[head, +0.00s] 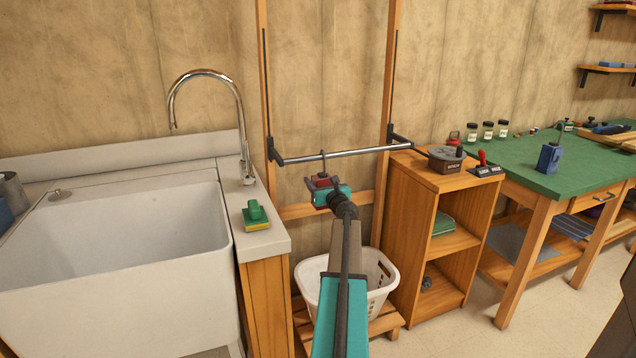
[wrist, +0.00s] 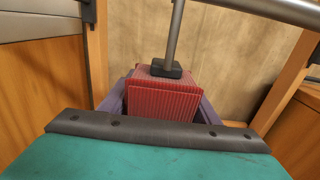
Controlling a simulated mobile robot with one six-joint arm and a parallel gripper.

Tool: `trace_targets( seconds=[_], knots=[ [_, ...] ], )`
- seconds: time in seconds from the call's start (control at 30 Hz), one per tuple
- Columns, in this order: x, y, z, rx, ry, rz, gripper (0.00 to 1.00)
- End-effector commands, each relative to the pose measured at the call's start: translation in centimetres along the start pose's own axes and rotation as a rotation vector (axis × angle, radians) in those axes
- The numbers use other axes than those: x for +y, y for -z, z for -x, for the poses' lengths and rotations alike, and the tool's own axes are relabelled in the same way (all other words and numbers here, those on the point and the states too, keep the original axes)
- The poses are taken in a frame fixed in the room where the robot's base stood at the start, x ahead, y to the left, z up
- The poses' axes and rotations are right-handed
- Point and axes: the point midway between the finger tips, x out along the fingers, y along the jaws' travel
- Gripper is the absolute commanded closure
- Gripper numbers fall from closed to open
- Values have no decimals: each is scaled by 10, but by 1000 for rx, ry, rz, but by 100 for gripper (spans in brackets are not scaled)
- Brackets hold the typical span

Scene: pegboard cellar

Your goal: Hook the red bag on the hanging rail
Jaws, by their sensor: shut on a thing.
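The red bag (head: 321,181) is a small ribbed red block with a dark cap and a grey hook stem rising from it. My gripper (head: 322,188) is shut on the bag, which is upright just below the hanging rail (head: 350,152). In the wrist view the bag (wrist: 163,98) sits between my fingers, and its stem runs up out of the picture. The rail (wrist: 285,10) crosses the top right corner there. In the head view the hook's top is at the rail's height, overlapping it. I cannot tell whether it is over the rail or apart from it.
A white laundry basket (head: 379,283) stands below on a wooden pallet. A sink (head: 120,255) with a tall tap and a green sponge (head: 255,214) is at left. A wooden cabinet (head: 405,240) and a green-topped workbench (head: 540,165) are at right. Wooden uprights flank the rail.

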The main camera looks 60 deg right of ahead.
Motion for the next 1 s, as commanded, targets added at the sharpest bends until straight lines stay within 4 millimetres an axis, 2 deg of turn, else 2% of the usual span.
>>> trace_targets(
  seconds=[0.1,0.13,0.23,0.67,1.0],
  knots=[
    [0,0,0,0,0,0,71],
    [0,0,0,0,0,0,39],
    [0,0,0,0,0,0,22],
    [0,0,3,0,0,0,22],
    [0,0,27,0,2,0,22]
  ],
)
